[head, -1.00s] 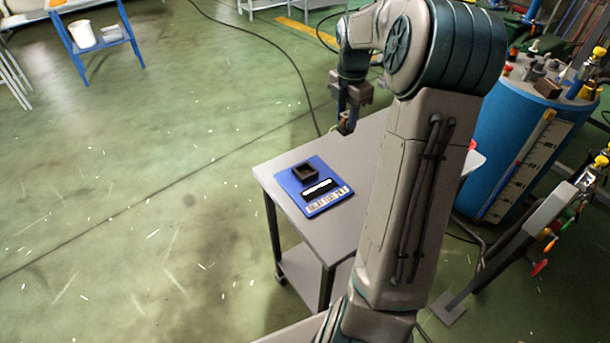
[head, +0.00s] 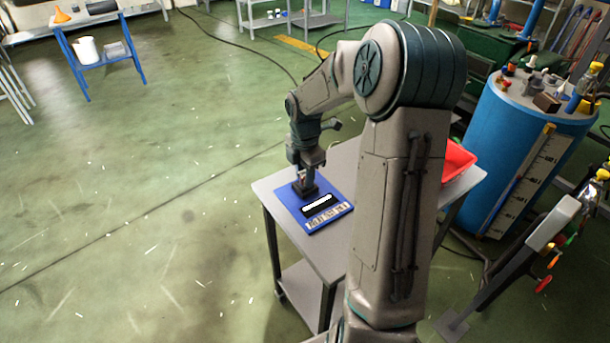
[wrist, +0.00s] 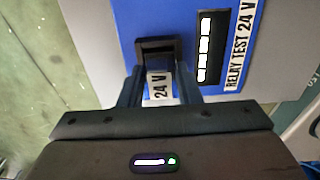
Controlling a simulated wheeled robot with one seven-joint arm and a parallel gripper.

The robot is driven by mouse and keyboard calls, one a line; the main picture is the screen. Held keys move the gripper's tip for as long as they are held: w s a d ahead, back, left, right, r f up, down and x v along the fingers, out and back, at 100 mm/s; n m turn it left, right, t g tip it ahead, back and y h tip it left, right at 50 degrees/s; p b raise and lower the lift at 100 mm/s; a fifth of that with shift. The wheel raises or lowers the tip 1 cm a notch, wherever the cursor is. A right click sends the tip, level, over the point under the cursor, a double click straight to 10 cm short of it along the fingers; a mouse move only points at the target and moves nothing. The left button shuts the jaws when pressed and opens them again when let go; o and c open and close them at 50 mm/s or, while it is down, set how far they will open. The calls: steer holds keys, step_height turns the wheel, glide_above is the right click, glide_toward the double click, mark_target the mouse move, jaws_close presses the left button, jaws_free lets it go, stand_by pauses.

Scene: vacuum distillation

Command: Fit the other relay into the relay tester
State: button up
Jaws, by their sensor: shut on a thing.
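The relay tester (head: 336,207) is a blue plate with a black socket, a white-lit display and a "RELAY TEST 24 V" label. It lies on the grey table and fills the top of the wrist view (wrist: 126,22). My gripper (head: 304,187) points down over the socket. In the wrist view, its fingers are shut on a relay (wrist: 159,86) with a white "24 V" label. The relay is right at the black socket (wrist: 157,46), whose far rim shows. I cannot tell how deep the relay sits in it. In the head view the gripper hides most of the socket.
The grey table (head: 274,190) has bare room around the tester. A red tray (head: 458,160) sits at its far right, partly behind my arm. A blue tank (head: 510,135) stands to the right of the table.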

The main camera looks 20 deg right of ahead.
steer(key=shift+f, duration=0.2)
steer(key=shift+f, duration=0.1)
steer(key=o, duration=1)
step_height(320, 180, up, 12)
steer(key=p, duration=0.1)
steer(key=s+a+m+t, duration=0.1)
steer(key=s+a+m, duration=0.2)
steer(key=s+m, duration=0.3)
steer(key=s+a+m, duration=0.4)
steer(key=s+m, duration=0.3)
steer(key=s, duration=0.2)
steer(key=s+a+r+m+t, duration=0.1)
steer(key=s+a+m, duration=0.2)
steer(key=s+m, duration=0.4)
steer(key=shift+s+a+t, duration=0.2)
steer(key=shift+a+t, duration=0.1)
steer(key=shift+a, duration=0.05)
